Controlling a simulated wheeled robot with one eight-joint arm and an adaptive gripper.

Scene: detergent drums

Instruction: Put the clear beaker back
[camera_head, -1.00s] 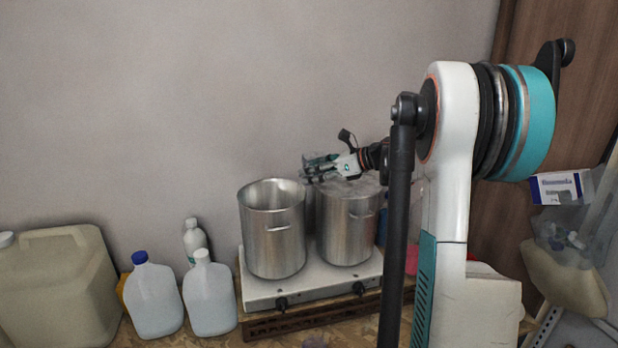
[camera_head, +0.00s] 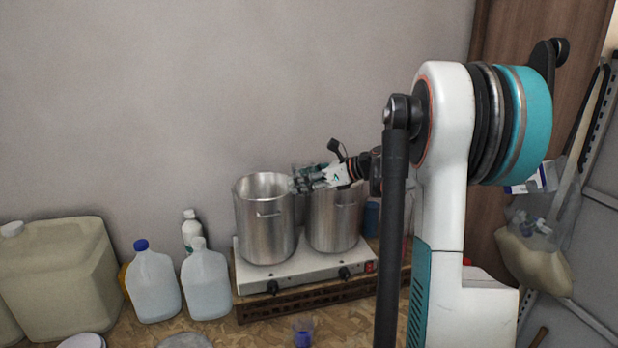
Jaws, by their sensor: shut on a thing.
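My gripper (camera_head: 298,185) is above and between the two steel pots, pointing left, close to the rim of the left pot. It is shut on a greyish see-through thing that I take for the clear beaker (camera_head: 301,172). It is small, and my fingers partly hide it. I cannot tell whether it touches the pots. The left steel pot (camera_head: 265,228) and the right steel pot (camera_head: 331,222) stand upright on a white hot plate (camera_head: 312,271). My gripper and wrist cover part of the right pot's top.
White-blue jugs (camera_head: 153,289) (camera_head: 206,287) and a white bottle (camera_head: 192,230) stand left of the hot plate. A large beige canister (camera_head: 60,275) is farther left. A small blue-topped thing (camera_head: 303,336) is at the front edge.

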